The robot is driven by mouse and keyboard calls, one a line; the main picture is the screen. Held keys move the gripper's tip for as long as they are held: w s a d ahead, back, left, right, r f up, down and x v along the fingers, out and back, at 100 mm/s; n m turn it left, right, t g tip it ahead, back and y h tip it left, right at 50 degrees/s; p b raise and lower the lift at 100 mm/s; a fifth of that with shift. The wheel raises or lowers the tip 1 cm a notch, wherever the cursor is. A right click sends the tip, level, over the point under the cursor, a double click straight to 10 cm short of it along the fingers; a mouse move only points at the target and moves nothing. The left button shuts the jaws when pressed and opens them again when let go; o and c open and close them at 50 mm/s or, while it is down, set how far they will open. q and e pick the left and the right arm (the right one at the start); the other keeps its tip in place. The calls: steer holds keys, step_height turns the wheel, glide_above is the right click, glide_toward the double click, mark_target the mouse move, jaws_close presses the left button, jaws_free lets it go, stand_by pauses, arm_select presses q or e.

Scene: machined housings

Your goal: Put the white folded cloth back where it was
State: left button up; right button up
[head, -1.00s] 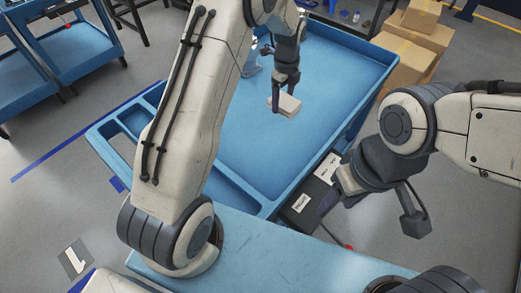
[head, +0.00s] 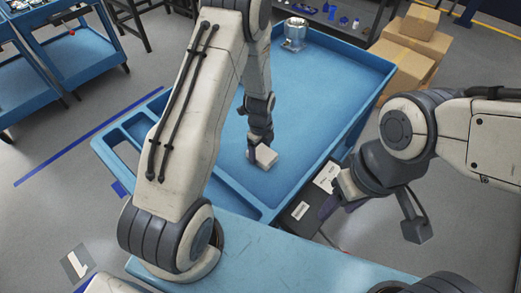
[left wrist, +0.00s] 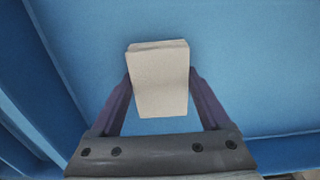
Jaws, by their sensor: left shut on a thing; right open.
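The white folded cloth (head: 265,157) is a small off-white block over the blue tray top of the cart (head: 310,120). My left gripper (head: 258,152) is shut on it. The left wrist view shows the cloth (left wrist: 160,85) between the two fingers of my left gripper (left wrist: 160,100), with blue surface behind it. I cannot tell whether the cloth touches the tray. My right gripper (head: 370,215) is open and empty, to the right of the cart's near right corner.
A metal housing (head: 295,33) stands at the tray's far end. Black boxes with white labels (head: 300,210) are at the cart's near right side. Cardboard boxes (head: 405,55) stand behind right. The tray's middle is clear, with raised rims around it.

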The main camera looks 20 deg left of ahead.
mark_target(261, 151)
arm_select(q)
steer(key=shift+f, duration=0.25)
steer(key=o, duration=1.2)
steer(key=shift+c, duration=0.2)
step_height(261, 151, up, 12)
steer(key=b, duration=0.1)
steer(key=s+d+r+n, duration=0.6)
steer(key=s+d+r, duration=0.3)
steer(key=d, duration=0.2)
steer(key=s+d+r+n, duration=0.1)
steer(key=s+r+n, duration=0.1)
steer(key=s+n, duration=0.2)
steer(key=s+d+r+n+h, duration=0.1)
steer(key=s+n, duration=0.3)
steer(key=s, duration=0.6)
steer(key=shift+s+d+r+n, duration=0.4)
steer(key=shift+d+r, duration=0.15)
steer(key=shift+r, duration=0.35)
